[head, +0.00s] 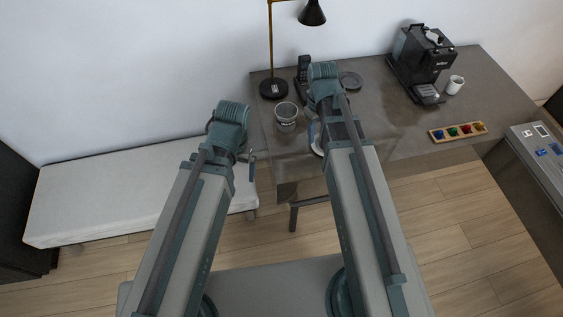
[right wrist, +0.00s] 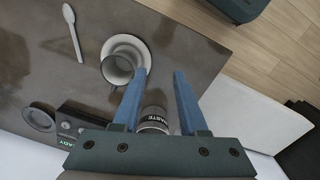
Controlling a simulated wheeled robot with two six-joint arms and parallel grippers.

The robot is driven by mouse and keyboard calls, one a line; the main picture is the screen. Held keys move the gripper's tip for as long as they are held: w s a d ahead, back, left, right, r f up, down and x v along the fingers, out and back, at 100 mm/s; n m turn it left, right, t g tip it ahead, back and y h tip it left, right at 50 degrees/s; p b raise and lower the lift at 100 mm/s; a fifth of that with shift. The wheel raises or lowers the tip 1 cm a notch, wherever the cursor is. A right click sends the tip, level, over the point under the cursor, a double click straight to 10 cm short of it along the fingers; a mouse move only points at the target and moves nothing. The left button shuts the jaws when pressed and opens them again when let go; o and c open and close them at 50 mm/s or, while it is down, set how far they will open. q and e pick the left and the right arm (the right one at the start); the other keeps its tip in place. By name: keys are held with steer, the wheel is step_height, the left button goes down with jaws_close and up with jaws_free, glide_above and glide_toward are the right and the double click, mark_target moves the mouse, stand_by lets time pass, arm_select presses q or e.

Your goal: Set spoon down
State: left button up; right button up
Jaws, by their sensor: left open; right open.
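A white spoon (right wrist: 72,32) lies on the grey table at the upper left of the right wrist view, apart from my gripper. I cannot make it out in the head view, where my right arm covers part of the table. My right gripper (right wrist: 160,72) is open, with nothing between its fingers, beside a cup (right wrist: 117,70) on a white saucer (right wrist: 132,43). In the head view the saucer (head: 317,148) is mostly hidden behind my right arm. My left gripper (head: 247,157) is open beyond the table's left edge, largely hidden by its own wrist.
Behind are a lamp (head: 273,88), a phone (head: 301,80) and a dish (head: 351,80). A coffee machine (head: 420,60), mug (head: 454,85) and capsule tray (head: 458,131) stand right.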

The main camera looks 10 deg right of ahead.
steer(key=s+a, duration=1)
steer(key=a, duration=0.3)
steer(key=shift+a+m+h, duration=0.15)
steer(key=shift+m+h, duration=0.15)
steer(key=shift+m, duration=0.1)
steer(key=shift+r+p, duration=0.85)
steer(key=shift+r, duration=0.05)
